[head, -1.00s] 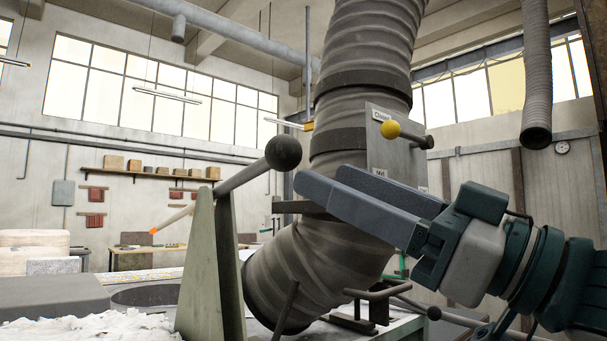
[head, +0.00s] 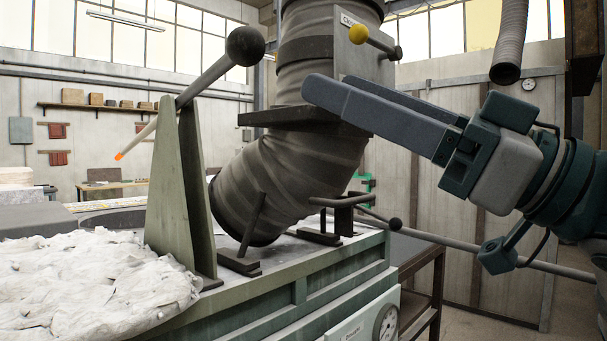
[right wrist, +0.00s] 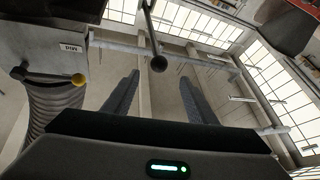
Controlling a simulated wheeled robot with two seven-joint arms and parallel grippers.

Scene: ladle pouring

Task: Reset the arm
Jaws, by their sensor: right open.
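My right gripper (head: 385,98) comes in from the right in the head view, raised in front of the ribbed duct. Its two long grey fingers point left and are apart with nothing between them. In the right wrist view the open fingers (right wrist: 158,95) point away from the camera. A dark ball on a rod (head: 245,46) rests over a tapered green stand to the left of the fingertips. It also shows beyond the fingers in the right wrist view (right wrist: 158,63). My left gripper is not in view.
A yellow-knobbed lever (head: 358,34) sticks out from a panel above the fingers. A long rod with a dark ball (head: 396,224) runs below the gripper. White crumpled material (head: 90,285) lies at left.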

